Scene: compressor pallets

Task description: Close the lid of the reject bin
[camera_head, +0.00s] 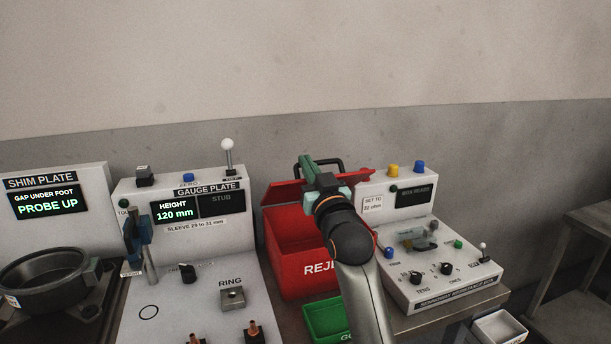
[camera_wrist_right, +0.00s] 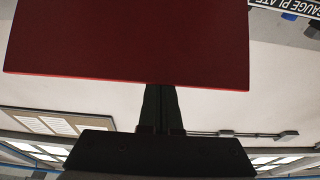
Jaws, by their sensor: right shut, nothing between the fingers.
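The red reject bin (camera_head: 300,258) stands at the middle of the bench, with its label partly hidden by my right arm. Its red lid (camera_head: 281,192) is raised at the back, so the inside of the bin shows. A black handle (camera_head: 334,163) shows at the lid's top edge. My right gripper (camera_head: 306,161) is shut and empty, up at the lid. In the right wrist view the lid (camera_wrist_right: 125,40) fills the top, and the shut fingers (camera_wrist_right: 160,90) reach its edge; I cannot tell whether they touch it. My left gripper is out of view.
The gauge plate station (camera_head: 205,250) stands left of the bin, and a white tester box with knobs (camera_head: 460,285) stands right. A green bin (camera_head: 325,318) sits in front. A round metal pot (camera_head: 45,275) is at far left. Above the lid is open room before the wall.

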